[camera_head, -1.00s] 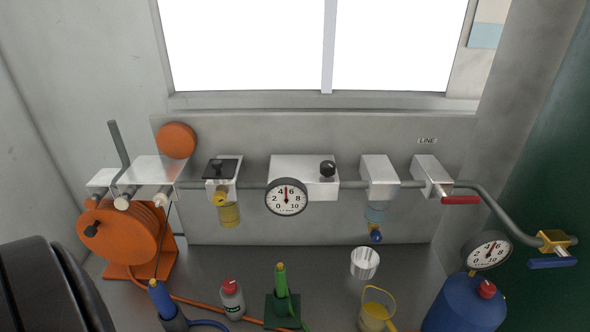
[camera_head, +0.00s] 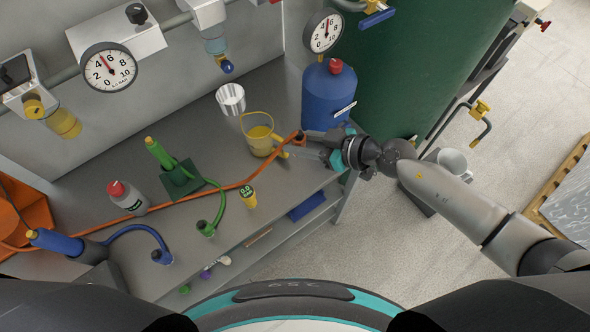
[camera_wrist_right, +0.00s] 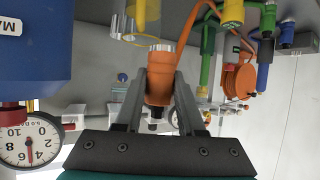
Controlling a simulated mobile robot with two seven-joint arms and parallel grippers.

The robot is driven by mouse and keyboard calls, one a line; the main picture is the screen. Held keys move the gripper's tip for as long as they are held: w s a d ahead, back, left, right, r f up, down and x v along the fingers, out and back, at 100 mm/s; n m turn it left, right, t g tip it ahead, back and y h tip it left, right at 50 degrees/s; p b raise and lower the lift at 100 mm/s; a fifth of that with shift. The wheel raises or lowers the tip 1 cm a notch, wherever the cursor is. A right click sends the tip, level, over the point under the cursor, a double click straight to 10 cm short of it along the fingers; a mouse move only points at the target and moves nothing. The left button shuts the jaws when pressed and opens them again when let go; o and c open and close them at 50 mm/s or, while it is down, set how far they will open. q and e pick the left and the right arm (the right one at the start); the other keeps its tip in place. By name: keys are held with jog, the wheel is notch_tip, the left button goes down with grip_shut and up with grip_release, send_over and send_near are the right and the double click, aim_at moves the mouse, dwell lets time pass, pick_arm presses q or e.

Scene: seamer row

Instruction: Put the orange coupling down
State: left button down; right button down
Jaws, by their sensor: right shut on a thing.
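The orange coupling (camera_head: 298,137) is at the end of an orange hose above the right part of the bench. My right gripper (camera_head: 304,145) is shut on it, its arm reaching in from the right. In the right wrist view the coupling (camera_wrist_right: 160,75) sits between the two grey fingers (camera_wrist_right: 158,92). I cannot tell whether it touches the bench top. The orange hose (camera_head: 190,194) runs from it leftward across the bench to the orange reel (camera_head: 25,215). My left gripper is not in view.
A yellow jug (camera_head: 258,138) stands close to the left of the coupling, with a metal cup (camera_head: 230,98) behind it. A blue gas bottle (camera_head: 328,98) with a gauge stands behind my gripper. The bench's front edge is close.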

notch_tip(320, 180, down, 15)
jog(key=b, duration=1)
jog(key=shift+f, duration=0.2)
jog(key=shift+r, duration=0.1)
jog(key=c, duration=0.5)
grip_release()
